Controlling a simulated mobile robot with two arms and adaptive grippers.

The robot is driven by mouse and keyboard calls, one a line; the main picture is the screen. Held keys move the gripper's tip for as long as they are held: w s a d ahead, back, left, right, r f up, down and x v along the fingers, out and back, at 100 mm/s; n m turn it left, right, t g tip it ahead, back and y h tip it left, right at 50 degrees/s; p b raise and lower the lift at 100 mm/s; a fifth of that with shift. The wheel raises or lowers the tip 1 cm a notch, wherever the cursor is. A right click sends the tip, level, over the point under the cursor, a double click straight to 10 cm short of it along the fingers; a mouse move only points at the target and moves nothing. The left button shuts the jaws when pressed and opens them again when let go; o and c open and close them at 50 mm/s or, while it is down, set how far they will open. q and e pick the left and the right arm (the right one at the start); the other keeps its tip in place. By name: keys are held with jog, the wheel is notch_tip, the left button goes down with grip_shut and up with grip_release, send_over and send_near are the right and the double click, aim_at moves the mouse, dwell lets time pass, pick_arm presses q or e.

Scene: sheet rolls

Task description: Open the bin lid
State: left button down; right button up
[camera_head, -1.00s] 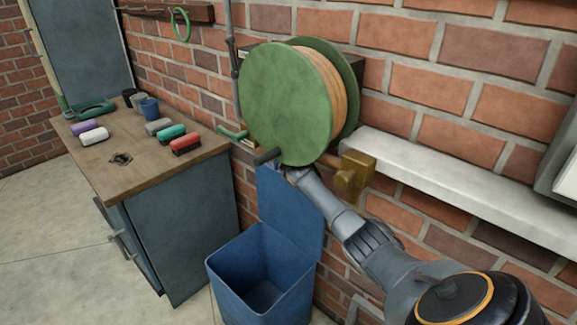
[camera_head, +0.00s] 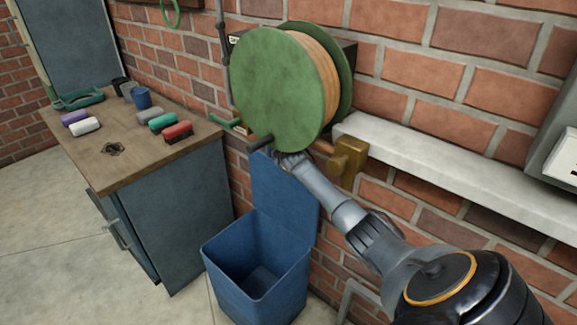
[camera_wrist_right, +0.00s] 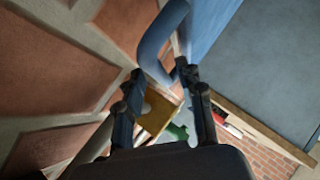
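The blue bin (camera_head: 257,290) stands on the floor against the brick wall, its mouth uncovered. Its blue lid (camera_head: 283,194) stands upright at the back of the bin, by the wall. My right gripper (camera_head: 287,155) is at the lid's top edge, partly hidden behind the hose reel and my arm. In the right wrist view, the fingers of my right gripper (camera_wrist_right: 160,70) are apart, with a curved blue handle (camera_wrist_right: 153,48) at and partly between the tips. The blue lid surface (camera_wrist_right: 208,22) is beyond it. My left gripper is not in view.
A green reel (camera_head: 280,88) with tan hose hangs on the wall just above the lid. A brass box (camera_head: 347,158) and a pale ledge (camera_head: 440,165) are to its right.

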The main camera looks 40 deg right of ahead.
jog(key=s+a, duration=0.7)
jog(key=s, duration=0.4)
jog(key=shift+r, duration=0.3)
